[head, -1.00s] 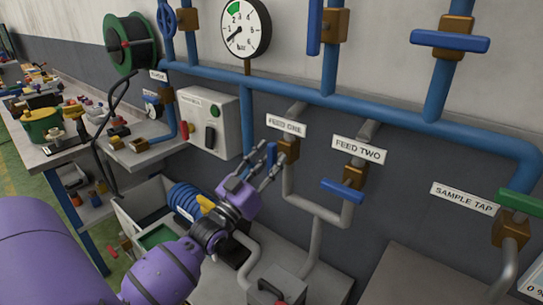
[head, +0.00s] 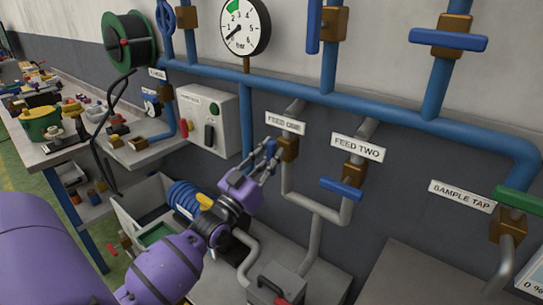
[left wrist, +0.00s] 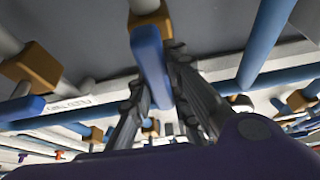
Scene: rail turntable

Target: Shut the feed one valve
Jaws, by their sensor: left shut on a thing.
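The feed one valve has a brass body (head: 288,148) below the FEED ONE label (head: 285,123), and it also shows at the top of the left wrist view (left wrist: 149,14). Its blue lever handle (head: 271,148) stands roughly upright, along the pipe; in the left wrist view the handle (left wrist: 150,60) runs down between the fingers. My left gripper (head: 266,156) is shut on this handle. My right gripper is not in view.
The feed two valve (head: 354,171), with its blue handle (head: 342,188) crosswise, is close on the right. A grey control box (head: 208,122) is on the left. Pipes (head: 318,215) run below the valves. A pressure gauge (head: 244,26) hangs above.

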